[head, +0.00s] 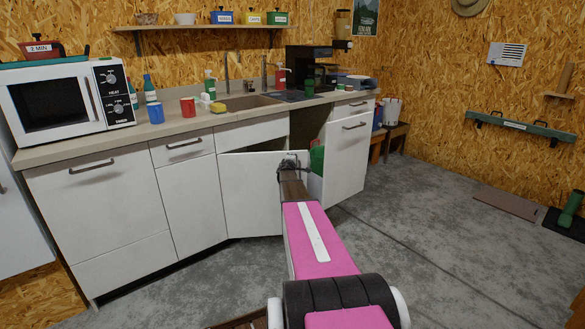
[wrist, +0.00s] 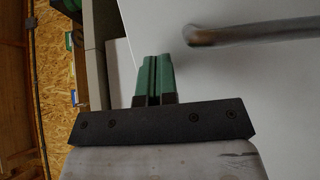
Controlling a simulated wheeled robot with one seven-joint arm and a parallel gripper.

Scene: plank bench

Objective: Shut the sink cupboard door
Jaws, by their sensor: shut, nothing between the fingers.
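The sink cupboard door (head: 250,190) is a plain white panel below the sink (head: 248,102). It stands ajar, with a dark opening (head: 304,128) above and to its right. My gripper (head: 291,160) is in front of the door's right part and hides some of it. In the wrist view my gripper (wrist: 153,78) shows green fingers shut together and empty. They lie over or close to a white panel (wrist: 225,90) with a grey bar handle (wrist: 250,32); the fingertips are apart from the handle in that picture. I cannot tell whether they touch the panel.
A white cabinet front (head: 345,155) stands just right of the opening. A green object (head: 317,160) shows beside my gripper, partly hidden. The worktop (head: 165,128) carries a microwave (head: 62,98), cups and bottles. The grey floor (head: 430,230) to the right is mostly clear.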

